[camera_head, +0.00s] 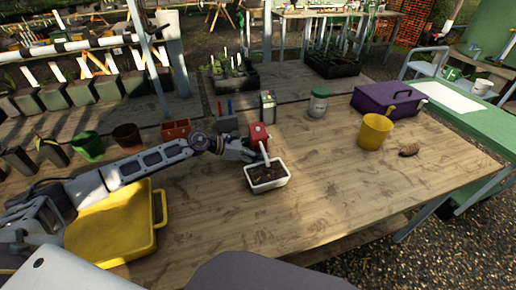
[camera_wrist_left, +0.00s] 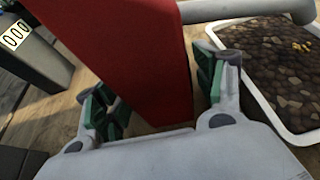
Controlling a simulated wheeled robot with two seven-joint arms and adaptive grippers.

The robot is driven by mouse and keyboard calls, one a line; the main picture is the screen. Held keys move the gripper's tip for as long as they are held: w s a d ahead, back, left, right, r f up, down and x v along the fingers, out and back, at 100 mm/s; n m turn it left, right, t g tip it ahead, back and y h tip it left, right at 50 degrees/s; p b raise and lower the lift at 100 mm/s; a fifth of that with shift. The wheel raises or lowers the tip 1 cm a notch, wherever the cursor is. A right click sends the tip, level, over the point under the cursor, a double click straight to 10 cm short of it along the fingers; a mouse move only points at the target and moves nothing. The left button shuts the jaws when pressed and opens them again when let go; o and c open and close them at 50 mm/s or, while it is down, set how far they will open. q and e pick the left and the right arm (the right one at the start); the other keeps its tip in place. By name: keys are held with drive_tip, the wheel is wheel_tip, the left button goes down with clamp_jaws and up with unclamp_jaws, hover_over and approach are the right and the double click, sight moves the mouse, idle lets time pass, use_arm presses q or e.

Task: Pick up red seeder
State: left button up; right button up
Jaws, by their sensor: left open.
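The red seeder (camera_head: 258,132) stands on the wooden table, with a pale tube (camera_head: 264,154) reaching over a white tray of dark soil (camera_head: 247,178). My left gripper (camera_head: 250,150) is at the seeder's near left side. In the left wrist view, the red seeder body (camera_wrist_left: 130,50) rises between the two green-padded fingers of my left gripper (camera_wrist_left: 160,90). The fingers are spread, with a gap on the left side; contact on the right side is unclear. The seeder's top is cut off there. My right gripper is not in view.
The soil tray's rim (camera_wrist_left: 260,100) is close to the right finger. A grey box with a number display (camera_wrist_left: 35,50) stands at left. A yellow tray (camera_head: 110,228) lies under my left arm. A yellow bucket (camera_head: 375,132) and purple box (camera_head: 375,101) stand right. The front right table is clear.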

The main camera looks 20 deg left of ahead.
use_arm(q)
drive_tip(key=shift+c, duration=0.5)
drive_tip(key=c, duration=1.2)
drive_tip(key=shift+r, duration=0.1)
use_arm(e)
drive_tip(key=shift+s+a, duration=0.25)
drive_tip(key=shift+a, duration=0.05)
